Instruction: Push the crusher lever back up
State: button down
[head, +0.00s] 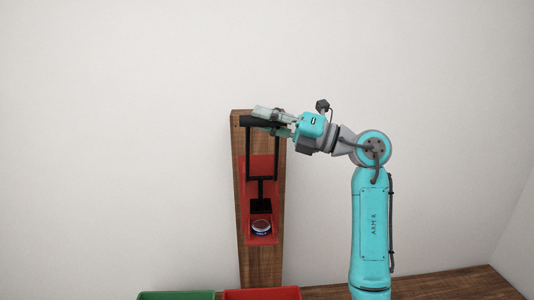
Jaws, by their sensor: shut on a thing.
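The can crusher (260,165) is a red metal frame on an upright wooden board, with a black press block inside. Its black lever (248,121) has two side arms and a crossbar handle near the top of the board. My gripper (262,121) comes from the right and is shut on the lever handle, with its fingers across the bar. The fingers hide part of the handle. A can (261,228), short and blue with a silver top, sits at the bottom of the red frame, below the press block.
A green bin (177,295) and a red bin (262,294) stand below the crusher, cut off by the lower picture edge. A wooden counter (450,284) runs to the right. The plain wall behind is bare, and the air left of the board is clear.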

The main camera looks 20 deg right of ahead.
jog(key=w+d+r+m+h, duration=0.1)
jog(key=w+d+r+m, duration=0.2)
jog(key=w, duration=0.6)
jog(key=shift+w+r+m+h, duration=0.15)
jog(key=shift+r+m+h, duration=0.25)
jog(key=shift+r+m, duration=0.45)
jog(key=c, duration=0.9)
grip_release()
jog(key=shift+w+f, duration=0.1)
jog(key=v, duration=1.2)
